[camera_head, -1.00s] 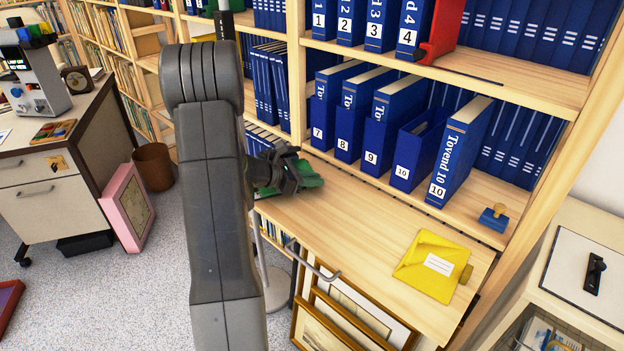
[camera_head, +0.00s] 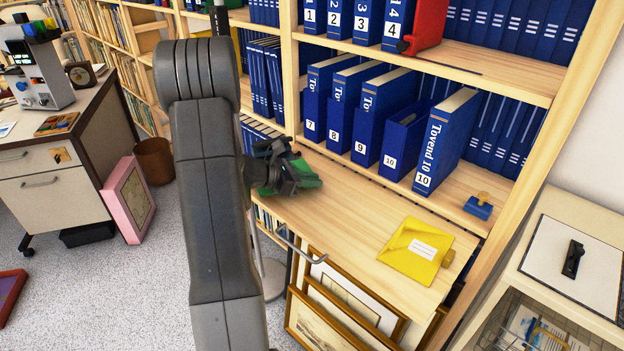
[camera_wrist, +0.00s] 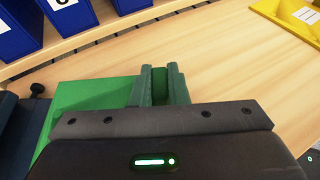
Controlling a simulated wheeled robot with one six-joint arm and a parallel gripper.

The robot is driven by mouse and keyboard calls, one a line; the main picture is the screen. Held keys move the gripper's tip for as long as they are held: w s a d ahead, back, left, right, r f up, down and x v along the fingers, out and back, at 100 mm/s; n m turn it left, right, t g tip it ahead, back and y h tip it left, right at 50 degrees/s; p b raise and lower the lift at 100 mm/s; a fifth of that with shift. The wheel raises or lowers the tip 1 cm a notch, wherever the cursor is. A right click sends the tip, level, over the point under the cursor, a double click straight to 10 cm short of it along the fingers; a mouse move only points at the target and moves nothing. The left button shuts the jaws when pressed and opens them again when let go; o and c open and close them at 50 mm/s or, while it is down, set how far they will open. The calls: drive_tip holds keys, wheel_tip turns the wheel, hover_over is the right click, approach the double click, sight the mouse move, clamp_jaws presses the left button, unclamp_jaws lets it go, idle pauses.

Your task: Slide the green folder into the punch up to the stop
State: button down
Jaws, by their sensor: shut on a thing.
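The green folder (camera_head: 308,177) is at the left end of the wooden shelf board, partly hidden by my gripper (camera_head: 285,178) and arm. In the wrist view the folder (camera_wrist: 95,95) is a flat bright green piece reaching left from the jaws. My gripper (camera_wrist: 164,85) is shut on the folder, its two fingers close together with green between them. A dark blue body (camera_wrist: 12,125) with a black knob stands at the left edge of the wrist view, at the folder's left side. It may be the punch; I cannot tell how far the folder is in it.
Blue numbered binders (camera_head: 370,115) stand behind the board. A yellow envelope (camera_head: 418,250) lies at its right end, and a small stamp (camera_head: 478,206) sits farther right. Framed prints (camera_head: 340,310) lean below the front edge. The board's middle is bare.

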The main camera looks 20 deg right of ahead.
drive_tip(key=c, duration=1.3)
unclamp_jaws()
drive_tip(key=shift+c, duration=0.2)
drive_tip(key=shift+a, duration=0.1)
drive_tip(key=p+v, duration=0.1)
drive_tip(key=v, duration=1.2)
drive_tip(key=shift+w+a+r, duration=0.1)
drive_tip(key=shift+a, duration=0.15)
drive_tip(key=shift+d, duration=0.1)
drive_tip(key=b+x, duration=0.1)
drive_tip(key=x, duration=1.2)
drive_tip(key=shift+d, duration=0.3)
